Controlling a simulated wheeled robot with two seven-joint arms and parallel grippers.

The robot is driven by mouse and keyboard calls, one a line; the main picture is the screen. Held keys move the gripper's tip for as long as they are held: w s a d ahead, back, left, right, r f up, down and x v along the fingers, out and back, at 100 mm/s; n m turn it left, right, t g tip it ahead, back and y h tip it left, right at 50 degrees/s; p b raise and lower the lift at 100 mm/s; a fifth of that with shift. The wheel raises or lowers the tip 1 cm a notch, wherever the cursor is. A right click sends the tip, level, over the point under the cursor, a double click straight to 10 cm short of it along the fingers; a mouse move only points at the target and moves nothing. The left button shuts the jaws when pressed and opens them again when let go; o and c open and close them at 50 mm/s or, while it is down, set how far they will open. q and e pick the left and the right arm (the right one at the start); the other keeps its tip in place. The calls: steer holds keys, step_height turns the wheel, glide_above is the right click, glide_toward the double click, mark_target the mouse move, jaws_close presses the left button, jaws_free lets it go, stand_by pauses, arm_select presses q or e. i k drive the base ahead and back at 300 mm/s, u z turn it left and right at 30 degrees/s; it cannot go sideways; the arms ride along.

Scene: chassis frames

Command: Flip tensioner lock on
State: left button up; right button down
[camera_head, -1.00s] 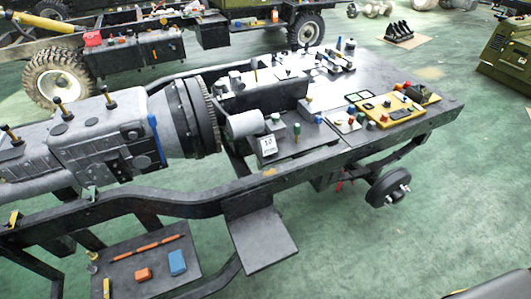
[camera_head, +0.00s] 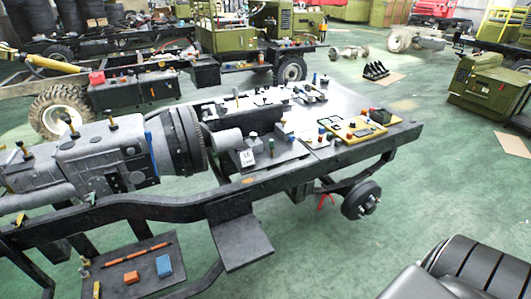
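A black chassis frame (camera_head: 150,207) carries a grey gearbox (camera_head: 100,160) with several small knobbed levers (camera_head: 69,123) on top and a blue strip (camera_head: 151,150) on its side. A flat deck (camera_head: 345,100) at the frame's right end holds small parts with coloured knobs, a yellow plate (camera_head: 352,129) and a white card marked with a number (camera_head: 247,158). I cannot tell which of these parts is the tensioner lock or how it is set; it may be too small or hidden. Neither of my grippers is in view.
A low shelf (camera_head: 115,265) holds an orange block (camera_head: 131,277) and a blue block (camera_head: 164,266). A dark plate (camera_head: 240,239) juts from the frame's near side, and a wheel hub (camera_head: 361,199) hangs at right. An unclear black ribbed shape (camera_head: 475,266) is at bottom right.

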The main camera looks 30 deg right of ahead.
mark_target(271, 145)
steer(key=z, duration=0.65)
steer(key=i, duration=0.75)
steer(key=u, duration=0.1)
